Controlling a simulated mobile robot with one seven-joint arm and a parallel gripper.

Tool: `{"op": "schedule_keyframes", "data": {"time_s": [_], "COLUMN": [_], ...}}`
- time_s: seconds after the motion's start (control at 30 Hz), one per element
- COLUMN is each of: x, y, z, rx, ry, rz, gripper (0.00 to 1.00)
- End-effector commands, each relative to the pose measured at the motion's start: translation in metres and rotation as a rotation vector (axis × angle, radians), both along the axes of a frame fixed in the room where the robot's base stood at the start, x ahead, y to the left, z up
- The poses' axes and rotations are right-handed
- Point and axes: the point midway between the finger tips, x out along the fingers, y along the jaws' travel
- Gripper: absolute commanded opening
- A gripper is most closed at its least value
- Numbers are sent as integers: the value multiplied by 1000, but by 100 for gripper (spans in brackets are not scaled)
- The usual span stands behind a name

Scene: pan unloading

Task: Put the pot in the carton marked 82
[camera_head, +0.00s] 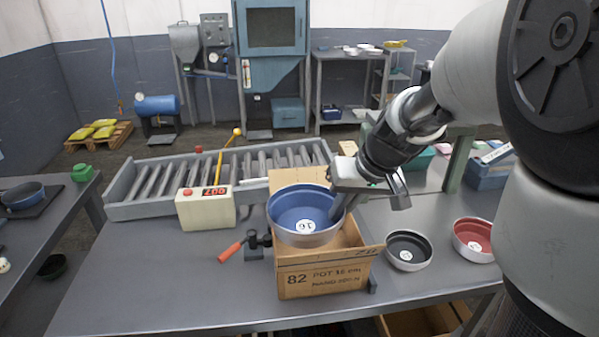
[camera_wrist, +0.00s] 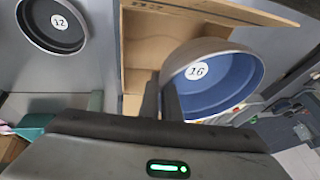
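The pot (camera_head: 297,204) is round, blue inside and grey outside, with a white label reading 16. It is over the open cardboard carton (camera_head: 325,280), whose front is marked 82 and POT 16 cm. My gripper (camera_head: 342,205) is at the pot's right side, its fingers closed on the wall near the rim. In the wrist view the fingers (camera_wrist: 162,102) meet the near edge of the pot (camera_wrist: 228,85). The carton (camera_wrist: 150,50) shows beside and beneath it. The pot's underside is hidden, so I cannot tell how far it is inside the carton.
A black pan (camera_head: 408,248) labelled 12 and a red pan (camera_head: 474,238) stand right of the carton. An orange-handled clamp (camera_head: 240,247) and a box with a red display (camera_head: 206,208) are to the left. A roller conveyor (camera_head: 215,175) runs behind. The table's front left is clear.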

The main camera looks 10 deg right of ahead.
Motion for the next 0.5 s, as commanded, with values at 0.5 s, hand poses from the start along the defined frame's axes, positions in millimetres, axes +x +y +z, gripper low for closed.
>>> {"op": "schedule_keyframes", "data": {"time_s": [0.5], "x": [0], "y": [0], "z": [-31], "rx": [0], "ry": [-1], "rz": [-1], "gripper": [0]}}
